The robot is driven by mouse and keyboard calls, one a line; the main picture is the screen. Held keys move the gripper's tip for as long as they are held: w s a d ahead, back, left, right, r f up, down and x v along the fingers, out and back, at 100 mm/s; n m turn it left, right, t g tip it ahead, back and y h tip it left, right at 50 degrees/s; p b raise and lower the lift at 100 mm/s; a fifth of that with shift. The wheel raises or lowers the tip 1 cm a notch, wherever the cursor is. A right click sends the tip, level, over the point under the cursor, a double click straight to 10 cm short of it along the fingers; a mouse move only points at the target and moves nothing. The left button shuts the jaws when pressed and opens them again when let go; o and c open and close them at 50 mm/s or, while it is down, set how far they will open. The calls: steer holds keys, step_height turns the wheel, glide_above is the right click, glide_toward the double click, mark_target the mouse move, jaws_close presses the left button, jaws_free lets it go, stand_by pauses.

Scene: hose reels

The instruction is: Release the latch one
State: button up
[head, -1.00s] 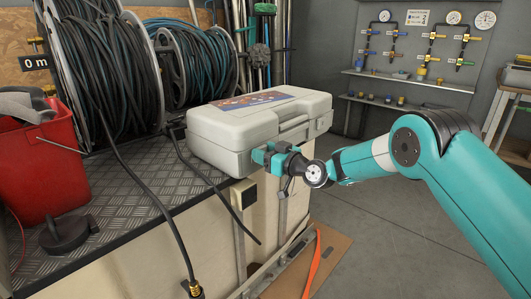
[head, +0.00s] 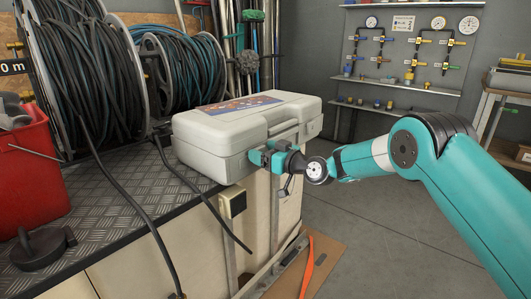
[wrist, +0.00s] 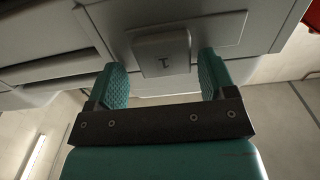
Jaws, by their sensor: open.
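A pale grey hard case (head: 215,145) with a label on its lid lies on the bench top, its front facing right in the head view. In the wrist view, a grey latch (wrist: 162,52) with a single upright mark, like a 1, sits on the case front (wrist: 215,30). My gripper (wrist: 163,78) is open, with one teal finger on each side of the latch. A gap shows between the latch and each finger. In the head view my gripper (head: 268,156) is at the case's front face, near its left end, and the latch is hidden behind it.
Hose reels (head: 85,75) stand behind the case. A red bucket (head: 28,170) and a dark round part (head: 40,248) are at the left on the tread-plate bench (head: 120,210). A black hose (head: 205,200) hangs over the bench edge. Open floor lies at the right.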

steer(key=v, duration=1.7)
steer(key=shift+d, duration=0.2)
steer(key=shift+s, duration=0.15)
